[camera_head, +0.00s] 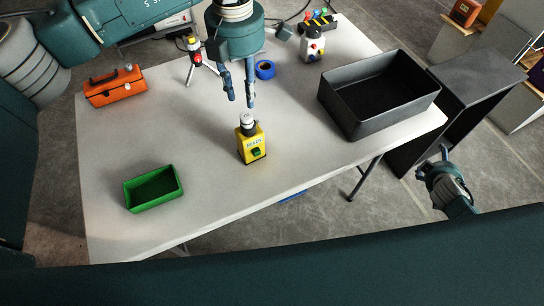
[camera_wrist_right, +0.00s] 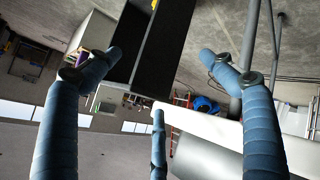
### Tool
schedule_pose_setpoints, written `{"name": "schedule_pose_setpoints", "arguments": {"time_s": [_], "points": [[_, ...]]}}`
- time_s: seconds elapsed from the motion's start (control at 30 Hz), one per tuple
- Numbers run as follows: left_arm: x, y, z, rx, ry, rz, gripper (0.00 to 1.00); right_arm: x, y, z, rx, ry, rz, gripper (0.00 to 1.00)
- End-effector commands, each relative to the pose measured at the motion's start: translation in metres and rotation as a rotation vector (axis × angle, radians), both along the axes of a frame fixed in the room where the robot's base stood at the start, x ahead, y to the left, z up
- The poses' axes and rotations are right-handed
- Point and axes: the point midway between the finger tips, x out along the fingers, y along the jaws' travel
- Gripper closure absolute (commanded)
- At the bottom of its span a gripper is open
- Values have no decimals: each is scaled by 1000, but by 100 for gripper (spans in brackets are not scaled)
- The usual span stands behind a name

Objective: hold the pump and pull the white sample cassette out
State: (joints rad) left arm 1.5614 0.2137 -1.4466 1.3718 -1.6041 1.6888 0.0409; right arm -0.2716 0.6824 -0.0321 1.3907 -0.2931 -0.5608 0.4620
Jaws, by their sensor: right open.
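A small yellow box-shaped pump (camera_head: 252,148) stands upright near the middle of the table, with a green part low on its front. A pale, round-topped piece (camera_head: 247,119) sits on its top; I cannot tell whether this is the white sample cassette. My left gripper (camera_head: 241,101) points down just above and behind the pump, fingers apart and empty, not visibly touching it. My right gripper (camera_head: 432,160) is off the table's right side, well away from the pump. In the right wrist view its fingers (camera_wrist_right: 160,95) are spread with nothing between them.
A large black bin (camera_head: 358,128) stands on the table's right part. A green tray (camera_head: 154,205) is at front left, an orange toolbox (camera_head: 115,87) at back left. A blue tape roll (camera_head: 265,69) and a white device (camera_head: 313,46) are behind. The table around the pump's front is clear.

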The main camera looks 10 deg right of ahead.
Motion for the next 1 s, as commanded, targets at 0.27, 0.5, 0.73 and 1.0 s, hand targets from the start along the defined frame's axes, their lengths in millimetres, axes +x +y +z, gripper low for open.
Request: {"name": "schedule_pose_setpoints", "arguments": {"time_s": [0.27,0.5,0.73,1.0], "points": [[0,0,0,0,0,0,69,71,-23,152,-142,-212,39,18],[0,0,0,0,0,0,69,111,-9,276,-237,-391,90,18],[0,0,0,0,0,0,69,132,50,345,-224,-539,195,18],[0,0,0,0,0,0,69,130,160,273,31,-560,352,18]]}}
